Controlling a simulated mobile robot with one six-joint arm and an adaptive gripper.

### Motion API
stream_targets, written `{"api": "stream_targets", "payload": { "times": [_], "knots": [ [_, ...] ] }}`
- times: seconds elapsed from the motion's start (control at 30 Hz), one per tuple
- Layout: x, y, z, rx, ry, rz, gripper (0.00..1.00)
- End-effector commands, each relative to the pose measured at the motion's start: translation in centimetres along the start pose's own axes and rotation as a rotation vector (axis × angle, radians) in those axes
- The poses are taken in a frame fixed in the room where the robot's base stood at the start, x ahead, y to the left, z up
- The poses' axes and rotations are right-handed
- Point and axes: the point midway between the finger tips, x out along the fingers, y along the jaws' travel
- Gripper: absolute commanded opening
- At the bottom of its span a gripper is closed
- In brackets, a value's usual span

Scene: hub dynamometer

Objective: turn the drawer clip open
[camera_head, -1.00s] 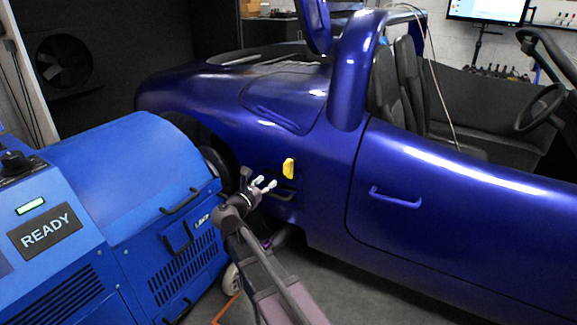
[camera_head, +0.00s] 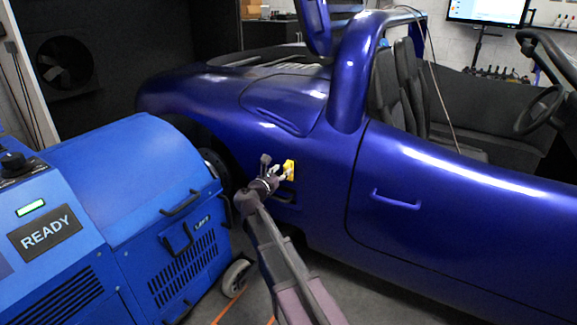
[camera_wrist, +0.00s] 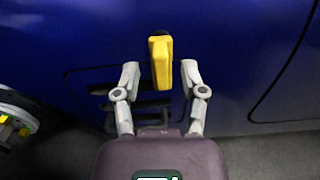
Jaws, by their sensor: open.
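The yellow piece (camera_head: 290,167), which looks like the clip, sits on the side of the blue car, behind the door. In the wrist view the yellow clip (camera_wrist: 161,62) stands upright, with a narrow body and a wider top. My gripper (camera_head: 281,174) is right at the clip in the head view and partly covers it. In the wrist view my gripper (camera_wrist: 160,78) is open, with one finger on each side of the clip's lower part and a gap on both sides. I cannot tell whether a drawer is joined to the clip.
The blue car (camera_head: 450,220) fills the right side. A dark vent-like recess (camera_wrist: 105,90) lies just behind my fingers. The blue dynamometer unit (camera_head: 130,180), with a READY panel, stands close on the left. Some floor (camera_head: 240,305) shows between them.

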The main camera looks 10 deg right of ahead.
Motion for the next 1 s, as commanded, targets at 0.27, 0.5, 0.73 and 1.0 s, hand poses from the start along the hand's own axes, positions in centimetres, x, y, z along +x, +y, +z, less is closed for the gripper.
{"api": "stream_targets", "payload": {
  "times": [0.27,0.5,0.73,1.0],
  "knots": [
    [3.6,0.0,0.0,0.000,0.000,-0.002,0.54],
    [4.5,0.0,0.0,0.000,0.000,0.000,0.54],
    [4.5,0.0,0.0,0.000,0.000,0.000,0.54],
    [4.5,0.0,0.0,0.000,0.000,0.000,0.00]
  ]
}}
